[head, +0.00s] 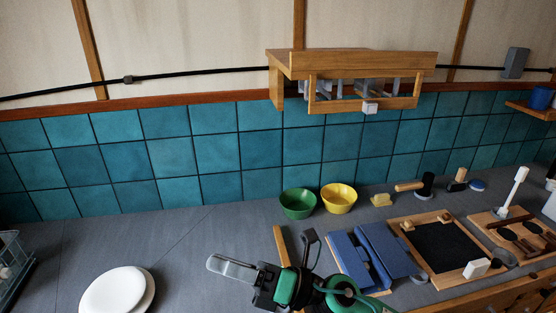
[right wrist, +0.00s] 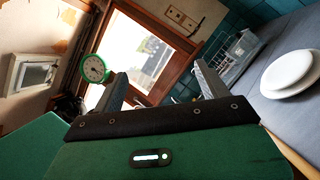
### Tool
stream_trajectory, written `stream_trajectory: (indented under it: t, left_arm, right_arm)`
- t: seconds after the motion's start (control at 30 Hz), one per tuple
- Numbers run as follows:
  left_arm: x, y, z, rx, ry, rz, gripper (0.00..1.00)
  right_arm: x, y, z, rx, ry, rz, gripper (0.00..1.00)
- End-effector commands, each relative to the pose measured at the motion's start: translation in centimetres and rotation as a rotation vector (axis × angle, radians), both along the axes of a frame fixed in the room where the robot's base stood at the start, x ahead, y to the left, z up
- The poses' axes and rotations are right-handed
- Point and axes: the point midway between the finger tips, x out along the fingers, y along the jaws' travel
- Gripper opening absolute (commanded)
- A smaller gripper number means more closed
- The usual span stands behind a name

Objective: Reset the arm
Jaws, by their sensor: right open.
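My right gripper (head: 232,266) is low in the middle of the head view, above the grey counter (head: 190,235) and pointing left. Its green and black body joins my right arm at the bottom edge. In the right wrist view its two grey fingers (right wrist: 164,88) stand well apart with nothing between them. The gripper is open and empty. My left gripper and left arm are not in view.
White plates (head: 113,290) lie left of the right gripper. Green (head: 298,204) and yellow (head: 339,199) bowls stand behind it. A blue folded item (head: 370,254) and a black-centred board (head: 442,246) lie right. A wooden shelf (head: 350,62) overhangs the back. The left counter is largely clear.

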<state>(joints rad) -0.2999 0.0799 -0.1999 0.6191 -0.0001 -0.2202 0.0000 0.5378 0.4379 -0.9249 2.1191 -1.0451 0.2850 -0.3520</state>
Motion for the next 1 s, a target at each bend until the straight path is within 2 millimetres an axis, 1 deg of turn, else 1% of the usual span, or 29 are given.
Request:
stream_trajectory:
  t: [0.03,0.07,0.13,0.17,0.2,0.27,0.3,0.37,0.4,0.47,0.5,0.53,0.57,0.6,0.67,0.7,0.77,0.8,0.87,0.9,0.97,1.0]
  left_arm:
    - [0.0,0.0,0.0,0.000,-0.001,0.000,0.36]
    - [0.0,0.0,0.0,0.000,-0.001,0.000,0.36]
    - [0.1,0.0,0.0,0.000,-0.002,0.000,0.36]
    - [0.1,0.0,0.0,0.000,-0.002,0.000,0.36]
    - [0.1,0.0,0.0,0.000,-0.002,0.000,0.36]
    - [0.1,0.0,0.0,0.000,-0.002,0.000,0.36]
    - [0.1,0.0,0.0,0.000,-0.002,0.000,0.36]
    - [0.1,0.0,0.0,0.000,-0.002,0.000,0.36]
    - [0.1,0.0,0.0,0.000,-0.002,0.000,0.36]
    - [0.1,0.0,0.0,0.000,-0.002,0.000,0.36]
    - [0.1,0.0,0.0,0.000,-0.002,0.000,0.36]
    - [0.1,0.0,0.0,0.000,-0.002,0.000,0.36]
    - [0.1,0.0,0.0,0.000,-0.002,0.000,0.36]
    - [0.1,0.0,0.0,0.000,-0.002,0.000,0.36]
    - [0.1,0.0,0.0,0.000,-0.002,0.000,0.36]
    - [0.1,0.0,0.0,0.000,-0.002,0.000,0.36]
    - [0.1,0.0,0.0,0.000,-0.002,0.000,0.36]
    - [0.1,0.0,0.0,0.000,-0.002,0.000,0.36]
    - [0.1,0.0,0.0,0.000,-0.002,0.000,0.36]
    - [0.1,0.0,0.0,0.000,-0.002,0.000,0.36]
    - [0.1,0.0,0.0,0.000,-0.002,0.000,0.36]
    - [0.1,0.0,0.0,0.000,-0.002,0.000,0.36]
  right_arm:
    - [0.9,-1.0,0.7,0.087,0.108,-0.055,0.76]
    - [1.6,-1.7,1.1,0.138,0.175,-0.094,0.76]
    - [3.4,-3.7,1.4,0.251,0.332,-0.181,0.76]
    - [4.1,-4.7,1.3,0.298,0.400,-0.219,0.76]
    - [5.1,-6.0,1.0,0.357,0.491,-0.271,0.76]
    - [6.5,-8.3,0.0,0.444,0.632,-0.349,0.76]
    - [7.2,-9.8,-0.9,0.499,0.725,-0.403,0.76]
    - [8.2,-12.1,-2.7,0.577,0.867,-0.482,0.76]
    - [8.5,-13.7,-4.1,0.625,0.961,-0.536,0.76]
    - [8.8,-16.0,-6.7,0.695,1.105,-0.620,0.76]
    - [8.7,-17.6,-8.5,0.740,1.200,-0.677,0.76]
    - [8.5,-18.7,-10.0,0.770,1.272,-0.719,0.76]
    - [8.2,-19.8,-11.5,0.801,1.343,-0.763,0.76]
    - [7.5,-21.2,-13.5,0.838,1.437,-0.821,0.76]
    - [6.1,-23.1,-16.6,0.890,1.580,-0.911,0.76]
    - [4.9,-24.3,-18.6,0.922,1.672,-0.971,0.76]
    - [2.7,-25.9,-21.6,0.962,1.809,-1.063,0.76]
    - [1.1,-26.8,-23.3,0.986,1.893,-1.119,0.76]
    - [-1.3,-27.9,-25.5,1.011,2.005,-1.199,0.76]
    - [-2.8,-28.5,-26.7,1.025,2.072,-1.246,0.76]
    - [-5.1,-29.2,-28.2,1.041,2.162,-1.315,0.76]
    - [-6.6,-29.6,-29.1,1.048,2.217,-1.356,0.76]
